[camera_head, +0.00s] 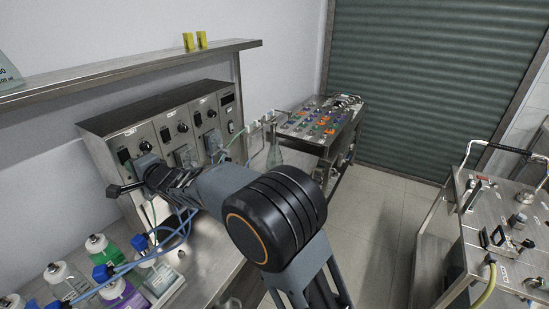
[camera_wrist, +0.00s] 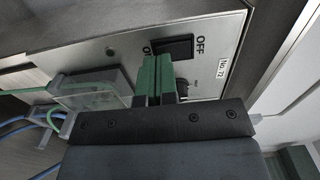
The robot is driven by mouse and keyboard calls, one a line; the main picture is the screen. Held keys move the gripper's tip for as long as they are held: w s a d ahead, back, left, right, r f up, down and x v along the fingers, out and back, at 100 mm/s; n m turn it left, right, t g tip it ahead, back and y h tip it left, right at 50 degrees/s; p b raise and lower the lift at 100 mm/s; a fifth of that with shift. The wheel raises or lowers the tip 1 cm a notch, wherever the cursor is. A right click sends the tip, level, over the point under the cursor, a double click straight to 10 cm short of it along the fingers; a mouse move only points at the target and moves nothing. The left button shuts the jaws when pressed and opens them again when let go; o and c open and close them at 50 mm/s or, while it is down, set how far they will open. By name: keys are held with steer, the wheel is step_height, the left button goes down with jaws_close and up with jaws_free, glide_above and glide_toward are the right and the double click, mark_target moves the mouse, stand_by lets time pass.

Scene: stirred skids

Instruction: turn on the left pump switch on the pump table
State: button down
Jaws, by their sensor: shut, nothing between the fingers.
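The pump unit (camera_head: 98,127) is a metal box with several panels, each with a black switch and a knob. The leftmost switch (camera_head: 124,156) shows on the left panel in the head view. In the wrist view a black rocker switch (camera_wrist: 174,46) lies between the printed words ON and OFF. My gripper (camera_wrist: 156,60) has green fingers shut together with nothing between them. Their tips overlap the switch's lower edge near the ON side; I cannot tell whether they touch it. In the head view my wrist is in front of the left panel, and the fingertips are hard to make out.
A clear pump head (camera_wrist: 92,88) with green and blue tubes sits beside the fingers. Capped bottles (camera_head: 97,246) stand at the front left of the bench. A shelf (camera_head: 130,66) runs above the pump unit. A cart (camera_head: 510,235) stands at right, with open floor between.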

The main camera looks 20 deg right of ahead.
steer(key=shift+w+a, duration=0.15)
steer(key=shift+w, duration=0.05)
steer(key=shift+w+a, duration=0.2)
steer(key=shift+w, duration=0.1)
steer(key=shift+s+d, duration=0.45)
steer(key=shift+s, duration=0.1)
steer(key=shift+r, duration=0.2)
steer(key=shift+r+p, duration=1.25)
steer(key=shift+p, duration=0.05)
